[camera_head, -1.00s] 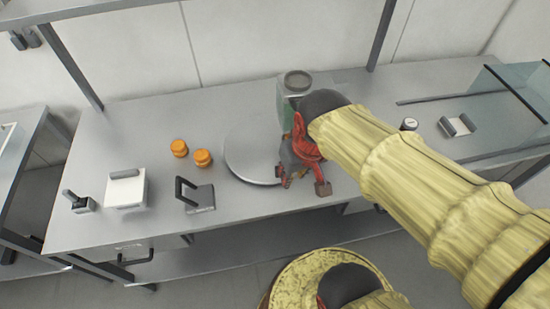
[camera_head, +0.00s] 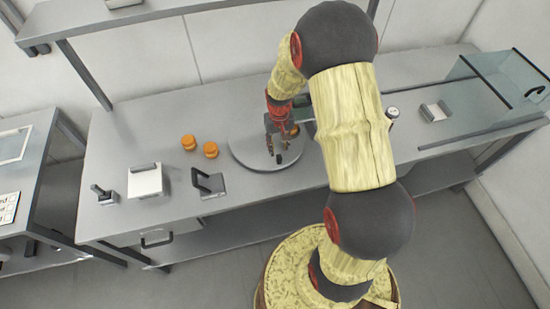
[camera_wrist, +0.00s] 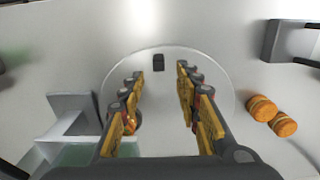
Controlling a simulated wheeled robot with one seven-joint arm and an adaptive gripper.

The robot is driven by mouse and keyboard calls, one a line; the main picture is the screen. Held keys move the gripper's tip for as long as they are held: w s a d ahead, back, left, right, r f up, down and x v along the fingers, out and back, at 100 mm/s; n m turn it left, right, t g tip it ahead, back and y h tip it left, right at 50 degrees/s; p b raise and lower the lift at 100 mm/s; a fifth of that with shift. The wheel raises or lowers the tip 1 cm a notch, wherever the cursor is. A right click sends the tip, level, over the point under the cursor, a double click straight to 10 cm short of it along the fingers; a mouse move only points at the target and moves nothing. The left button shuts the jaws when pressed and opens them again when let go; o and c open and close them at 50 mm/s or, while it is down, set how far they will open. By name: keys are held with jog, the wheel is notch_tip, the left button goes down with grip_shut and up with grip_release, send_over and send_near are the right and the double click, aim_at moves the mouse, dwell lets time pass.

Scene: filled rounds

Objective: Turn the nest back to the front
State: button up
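A round grey turntable (camera_head: 240,152) lies on the steel bench; it also shows in the wrist view (camera_wrist: 170,75). A small black block (camera_wrist: 158,62) stands on it near its rim, on the bench's front side. I cannot tell whether this is the nest. My gripper (camera_head: 278,157) points down over the turntable. In the wrist view its fingers (camera_wrist: 158,105) are spread wide with bare disc between them. A small orange round piece (camera_wrist: 133,121) shows by the left finger, partly hidden by it. Nothing is held.
Two orange rounds (camera_head: 210,149) sit on the bench left of the turntable. A dark-handled grey piece (camera_head: 208,184), a white-topped plate (camera_head: 145,180) and a small lever block (camera_head: 104,195) stand farther left. A green container (camera_head: 304,110) behind is mostly hidden. A glass case (camera_head: 490,100) stands right.

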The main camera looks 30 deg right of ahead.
aim_at(279, 156)
jog(key=shift+d+f, duration=0.15)
jog(key=shift+f, duration=3.8)
jog(key=c, duration=0.3)
grip_shut()
